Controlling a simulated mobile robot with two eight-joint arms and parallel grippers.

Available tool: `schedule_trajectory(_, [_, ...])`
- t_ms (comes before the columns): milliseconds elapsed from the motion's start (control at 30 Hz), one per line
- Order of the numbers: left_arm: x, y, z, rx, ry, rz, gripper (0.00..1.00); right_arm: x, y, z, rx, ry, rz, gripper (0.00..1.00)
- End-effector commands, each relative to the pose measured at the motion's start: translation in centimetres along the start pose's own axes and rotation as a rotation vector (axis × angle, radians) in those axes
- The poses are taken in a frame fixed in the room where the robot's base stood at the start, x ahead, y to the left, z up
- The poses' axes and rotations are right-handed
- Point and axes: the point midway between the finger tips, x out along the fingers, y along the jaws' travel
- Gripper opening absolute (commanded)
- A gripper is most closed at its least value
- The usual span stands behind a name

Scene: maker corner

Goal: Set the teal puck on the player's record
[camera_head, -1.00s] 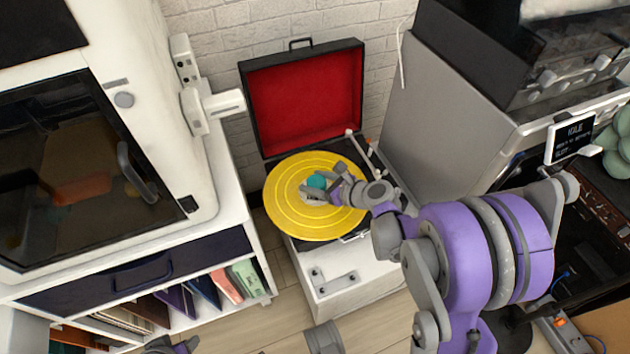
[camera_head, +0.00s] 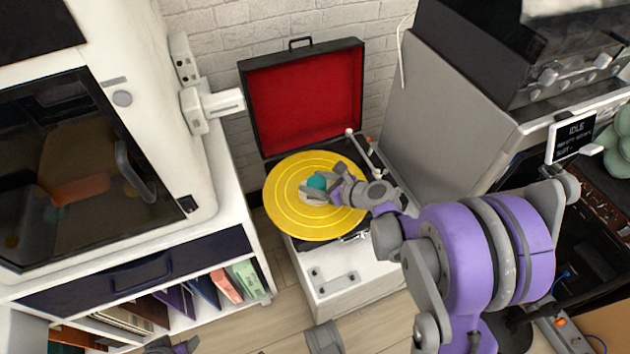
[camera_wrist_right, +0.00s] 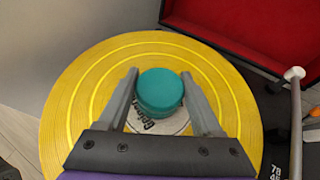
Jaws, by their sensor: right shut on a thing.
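The teal puck (camera_head: 317,182) is at the middle of the yellow record (camera_head: 288,215), over its pale centre label. The record lies on the open record player (camera_head: 345,283). My right gripper (camera_head: 322,189) reaches in from the right and is shut on the puck. In the right wrist view the puck (camera_wrist_right: 160,92) sits between the two grey fingers near their tips, above the printed label. I cannot tell whether its underside touches the record (camera_wrist_right: 75,95). Only a small part of my left arm shows at the bottom edge of the head view; its fingers cannot be made out.
The player's red-lined lid (camera_head: 305,97) stands open behind the record. The tonearm (camera_head: 362,150) is at the record's back right. A white cabinet (camera_head: 225,185) stands on the left and a grey cabinet (camera_head: 440,130) on the right.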

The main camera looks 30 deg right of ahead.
Motion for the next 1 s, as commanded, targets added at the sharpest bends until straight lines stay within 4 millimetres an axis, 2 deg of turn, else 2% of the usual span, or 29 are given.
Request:
schedule_trajectory(433, [0.9,0.0,0.2,0.000,-0.002,0.000,0.50,0.5,0.0,-0.9,0.001,0.000,0.000,0.00])
schedule_trajectory(467, [0.9,0.0,0.2,0.000,-0.002,0.000,0.50,0.5,0.0,-0.9,0.000,0.000,0.000,0.70])
schedule_trajectory(500, [0.8,0.0,0.2,0.000,-0.002,0.000,0.50,0.5,0.0,-0.8,0.000,0.000,0.000,0.77])
schedule_trajectory(833, [0.7,0.0,0.2,0.000,-0.002,0.000,0.50,0.3,0.0,-0.8,0.000,0.000,0.000,0.79])
schedule_trajectory(1000, [0.2,0.0,0.1,0.000,0.000,0.000,0.50,-0.9,-0.1,-0.8,0.000,0.000,-0.002,0.79])
